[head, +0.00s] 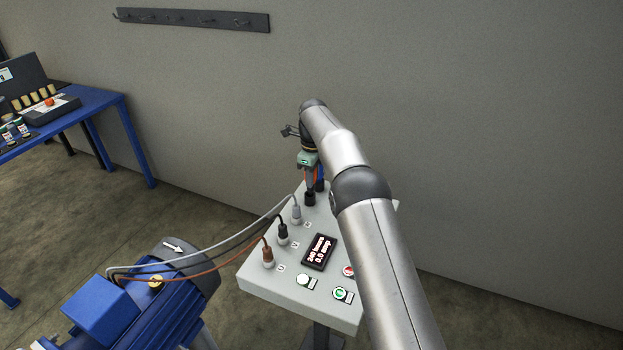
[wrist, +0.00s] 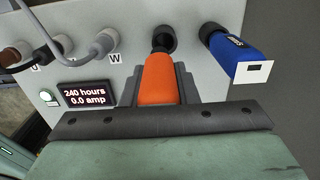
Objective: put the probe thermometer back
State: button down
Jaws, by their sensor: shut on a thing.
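My gripper (head: 310,174) is at the far end of the sloped control box (head: 258,288). In the wrist view it is shut on an orange-handled tool (wrist: 160,80). The tool's dark tip points at a black round holder (wrist: 164,37) on the box face; I cannot tell how deep it sits. Beside it on the right, a blue tool (wrist: 235,50) with a white end and a small dark window stands in another black holder (wrist: 210,30). No readable label shows which one is the probe thermometer. In the head view my arm and gripper partly hide both tools.
Cables run from the box's plugs (head: 282,234) to a blue motor (head: 150,318) at lower left. The box has a lit display (head: 319,252) and buttons (head: 341,294). A blue table (head: 100,105) with items stands far left; a hook rail (head: 190,18) is on the wall.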

jog(key=shift+w+a+f+p, duration=0.1)
jog(key=shift+w+f+p, duration=0.2)
jog(key=shift+w+f, duration=0.15)
jog(key=shift+f+p, duration=0.3)
jog(key=shift+f, duration=1.3)
jog(key=shift+f, duration=0.1)
